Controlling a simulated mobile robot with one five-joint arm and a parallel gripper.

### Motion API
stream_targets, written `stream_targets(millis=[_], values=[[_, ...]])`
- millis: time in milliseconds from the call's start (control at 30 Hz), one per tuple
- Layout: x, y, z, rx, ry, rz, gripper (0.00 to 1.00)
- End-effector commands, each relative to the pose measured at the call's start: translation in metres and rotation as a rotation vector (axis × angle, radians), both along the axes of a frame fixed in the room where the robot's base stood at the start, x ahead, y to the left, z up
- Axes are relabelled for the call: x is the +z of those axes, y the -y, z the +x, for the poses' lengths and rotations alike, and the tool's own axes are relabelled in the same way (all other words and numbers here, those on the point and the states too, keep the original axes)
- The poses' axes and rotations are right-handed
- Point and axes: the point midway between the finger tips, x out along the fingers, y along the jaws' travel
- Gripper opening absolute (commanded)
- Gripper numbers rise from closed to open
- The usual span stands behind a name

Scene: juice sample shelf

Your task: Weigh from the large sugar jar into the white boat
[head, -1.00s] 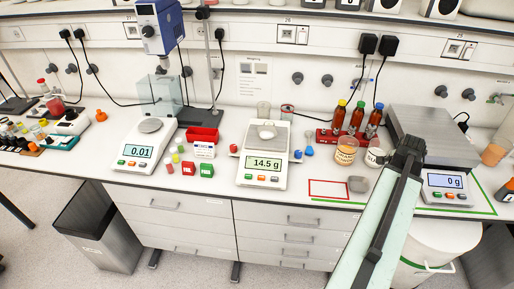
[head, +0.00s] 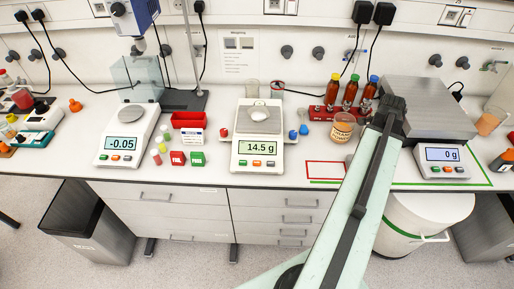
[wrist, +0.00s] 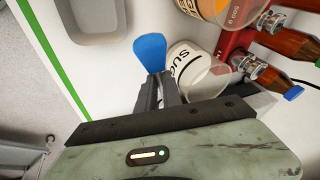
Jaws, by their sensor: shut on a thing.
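My gripper (wrist: 160,92) is shut on a blue scoop (wrist: 150,52); its blue end sticks out past the fingertips. Just beyond lies a jar with a white label starting "SUG" (wrist: 190,65), close beside the scoop; I cannot tell whether they touch. A larger orange-labelled jar (head: 342,127) stands left of my arm and shows at the top of the wrist view (wrist: 215,8). Its label is too small to read fully. The white boat (head: 259,113) sits on the pan of the middle balance (head: 257,155), which reads 14.5 g. My arm hides the gripper in the head view.
Brown bottles in a red rack (head: 347,96) stand behind the jars. A grey dish (wrist: 100,22) lies near the scoop. A left balance (head: 126,141) reads -0.05. A large scale (head: 441,160) stands right. The red-outlined area (head: 325,175) is bare where visible.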

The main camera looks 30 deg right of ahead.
Motion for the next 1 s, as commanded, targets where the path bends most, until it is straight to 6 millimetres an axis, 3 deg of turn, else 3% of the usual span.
stream_targets(millis=[267,1000], values=[[0.01,0.003,-0.003,-0.004,0.0,0.0,0.0],[0.097,0.002,-0.002,-0.003,0.0,0.0,0.0]])
